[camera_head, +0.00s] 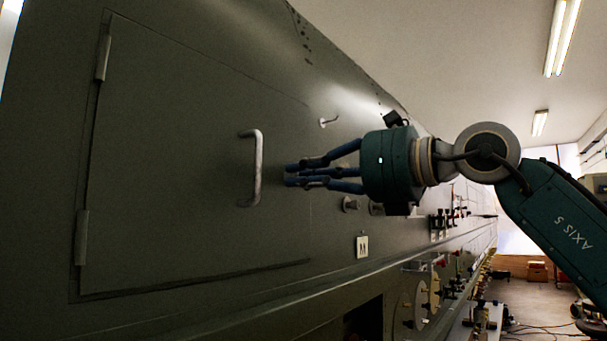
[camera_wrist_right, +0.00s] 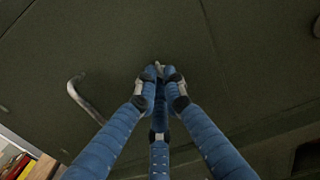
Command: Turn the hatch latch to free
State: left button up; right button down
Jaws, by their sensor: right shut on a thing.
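The hatch (camera_head: 190,130) is a large dark green-grey panel, flush in the wall, with hinges along its left edge. It looks closed. A curved grey handle (camera_head: 252,170) stands out from it, and also shows in the right wrist view (camera_wrist_right: 82,102). My right gripper (camera_head: 290,175) reaches in from the right, its blue fingers at the panel, just right of the handle. In the right wrist view its fingers (camera_wrist_right: 160,78) are shut on a small light-coloured latch (camera_wrist_right: 158,67). The fingers hide most of the latch, so its angle cannot be told. My left gripper is not in view.
A small hooked fitting (camera_head: 327,121) stands out above my right gripper. Round knobs (camera_head: 350,204) and a white plate (camera_head: 362,246) are below it. A ledge with several fittings runs along the wall's lower part. The floor at right holds boxes (camera_head: 537,271) and cables.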

jog(key=shift+a+f, duration=0.1)
jog(key=shift+f, duration=0.2)
jog(key=c, duration=1.9)
grip_release()
jog(key=shift+c, duration=0.2)
jog(key=shift+o, duration=0.5)
jog(key=shift+r, duration=0.1)
jog(key=v, duration=1.2)
jog(key=shift+w, duration=0.1)
